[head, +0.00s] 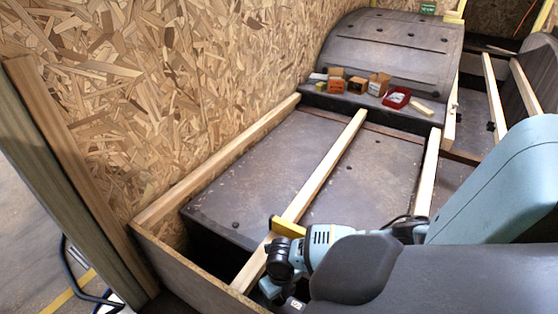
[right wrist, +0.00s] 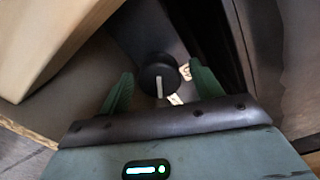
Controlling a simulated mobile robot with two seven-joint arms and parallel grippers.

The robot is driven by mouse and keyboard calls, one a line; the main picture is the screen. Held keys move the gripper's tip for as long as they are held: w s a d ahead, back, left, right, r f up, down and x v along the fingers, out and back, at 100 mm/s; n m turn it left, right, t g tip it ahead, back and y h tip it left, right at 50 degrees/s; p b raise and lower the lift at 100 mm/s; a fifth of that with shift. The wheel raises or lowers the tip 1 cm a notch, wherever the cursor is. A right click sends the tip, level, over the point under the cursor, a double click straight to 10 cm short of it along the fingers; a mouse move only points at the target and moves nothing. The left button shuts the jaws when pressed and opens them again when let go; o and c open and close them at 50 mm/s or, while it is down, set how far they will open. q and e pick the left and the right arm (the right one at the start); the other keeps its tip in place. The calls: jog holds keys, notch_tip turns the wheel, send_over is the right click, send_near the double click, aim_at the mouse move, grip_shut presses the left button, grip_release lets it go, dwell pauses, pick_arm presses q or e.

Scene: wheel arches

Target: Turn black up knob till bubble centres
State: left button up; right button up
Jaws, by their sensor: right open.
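The black knob (right wrist: 158,76) shows in the right wrist view, round, with a pale pointer line on its face. Small pale labels (right wrist: 185,72) sit beside it. My right gripper (right wrist: 161,70) is open, with one green finger on each side of the knob and gaps between them and it. In the head view my right wrist (head: 283,262) is low over the front end of the middle timber, and its fingers and the knob are hidden there. A yellow block (head: 288,227) sits by that timber just behind the wrist; I cannot make out a bubble. My left gripper is out of view.
Timber joists (head: 325,170) cross dark panels (head: 255,165) beside a chipboard wall (head: 140,90). Small boxes (head: 357,84) and a red tray (head: 397,97) stand by the dark wheel arch (head: 395,45). A pale timber (right wrist: 50,40) is close on the left in the wrist view.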

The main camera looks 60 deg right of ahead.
jog(key=shift+c, duration=0.4)
jog(key=c, duration=0.9)
jog(key=shift+m, duration=0.3)
